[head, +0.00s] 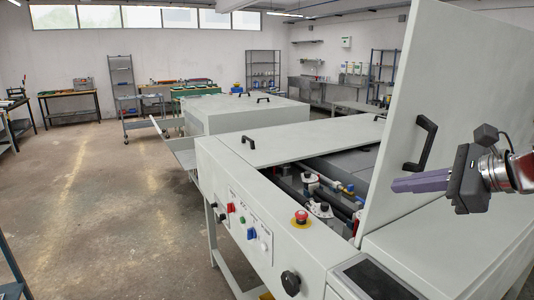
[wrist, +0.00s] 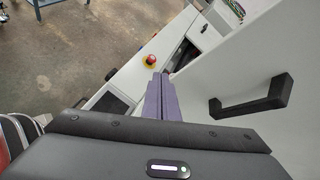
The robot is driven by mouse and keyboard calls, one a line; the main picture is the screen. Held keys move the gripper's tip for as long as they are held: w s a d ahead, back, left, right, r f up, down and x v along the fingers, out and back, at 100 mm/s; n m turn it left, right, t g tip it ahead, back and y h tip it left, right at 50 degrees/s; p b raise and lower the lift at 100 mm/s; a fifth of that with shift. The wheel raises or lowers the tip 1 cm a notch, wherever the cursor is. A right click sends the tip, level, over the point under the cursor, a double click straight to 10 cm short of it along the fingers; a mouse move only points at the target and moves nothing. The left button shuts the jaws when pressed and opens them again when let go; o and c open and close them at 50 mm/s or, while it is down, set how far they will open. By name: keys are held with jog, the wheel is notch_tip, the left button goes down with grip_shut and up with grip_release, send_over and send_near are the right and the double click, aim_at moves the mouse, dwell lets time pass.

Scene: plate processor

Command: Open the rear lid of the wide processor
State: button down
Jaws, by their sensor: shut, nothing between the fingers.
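The wide processor (head: 240,192) is a long white machine in the foreground. One of its lids (head: 437,75) stands raised, nearly upright, with a black handle (head: 421,143) on its face; this handle also shows in the wrist view (wrist: 252,103). Another white lid (head: 315,141) lies flat over the farther part, with a black handle (head: 250,141) at its near left corner. Between them the machine is open, showing rollers and fittings. My gripper (head: 395,185) is shut and empty, its purple fingers in front of the raised lid, below and apart from the handle. The fingers also show in the wrist view (wrist: 158,80).
A red emergency button (head: 301,217), a black knob (head: 290,283) and a dark screen (head: 376,281) sit along the machine's near side. A second white machine (head: 240,112) stands behind. Open floor (head: 90,200) lies to the left.

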jog(key=s+a+f+n+g+h, duration=0.3)
jog(key=s+a+f+n+g, duration=0.1)
jog(key=s+a+f+n, duration=0.75)
jog(key=s+a+f+n+h, duration=0.2)
jog(key=s+f+n+h, duration=0.2)
jog(key=s+f+n, duration=0.3)
notch_tip(320, 180, down, 4)
jog(key=n, duration=0.4)
jog(key=shift+n, duration=0.35)
jog(key=c, duration=2.5)
grip_release()
jog(key=shift+r, duration=0.1)
jog(key=shift+c, duration=0.2)
